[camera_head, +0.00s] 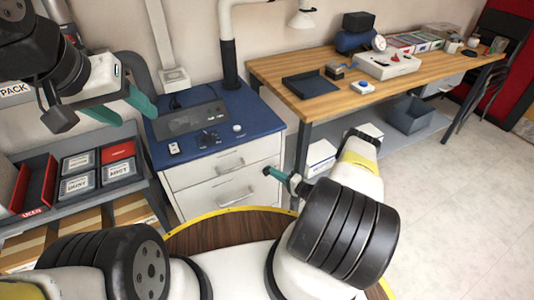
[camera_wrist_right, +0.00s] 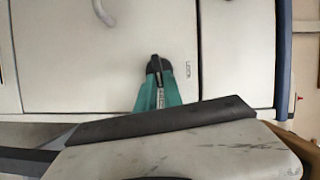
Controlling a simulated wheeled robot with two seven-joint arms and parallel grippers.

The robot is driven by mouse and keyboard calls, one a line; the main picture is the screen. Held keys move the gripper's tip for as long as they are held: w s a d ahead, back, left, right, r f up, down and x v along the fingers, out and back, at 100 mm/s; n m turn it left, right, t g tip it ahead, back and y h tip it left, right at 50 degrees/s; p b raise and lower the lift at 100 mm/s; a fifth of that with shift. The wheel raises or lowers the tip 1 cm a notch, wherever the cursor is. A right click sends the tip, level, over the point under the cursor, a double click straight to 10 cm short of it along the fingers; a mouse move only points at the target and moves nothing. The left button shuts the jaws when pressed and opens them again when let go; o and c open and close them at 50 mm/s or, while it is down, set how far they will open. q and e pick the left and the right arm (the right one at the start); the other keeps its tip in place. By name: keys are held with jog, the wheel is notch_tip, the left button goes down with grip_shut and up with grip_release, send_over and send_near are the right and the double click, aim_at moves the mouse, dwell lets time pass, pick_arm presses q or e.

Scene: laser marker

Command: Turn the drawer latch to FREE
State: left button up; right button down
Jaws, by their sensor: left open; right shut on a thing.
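The white drawer cabinet (camera_head: 225,172) with a blue top stands at the centre left. My right gripper (camera_head: 268,171) reaches its front near the right edge. In the right wrist view, its teal fingers (camera_wrist_right: 158,88) are shut on the small dark drawer latch (camera_wrist_right: 154,64) on the white front. The word LOCK (camera_wrist_right: 188,70) is printed beside the latch, turned sideways. The fingers cover part of the latch, and no FREE mark can be read. My left gripper (camera_head: 125,97) is open and empty, left of the cabinet top.
A drawer handle (camera_head: 232,164) sits left of my right gripper. A dark panel (camera_head: 190,119) and small parts lie on the blue top. A rack of labelled bins (camera_head: 85,190) stands at left. A wooden bench (camera_head: 320,100) stands behind at right. Floor at right is clear.

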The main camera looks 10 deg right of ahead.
jog(key=shift+f+m+t, duration=0.2)
jog(key=shift+m+t, duration=0.1)
jog(key=shift+m, duration=0.6)
jog(key=c, duration=1.5)
grip_release()
jog(key=v, duration=0.8)
jog(key=shift+w+d+f, duration=0.1)
jog(key=shift+w, duration=0.05)
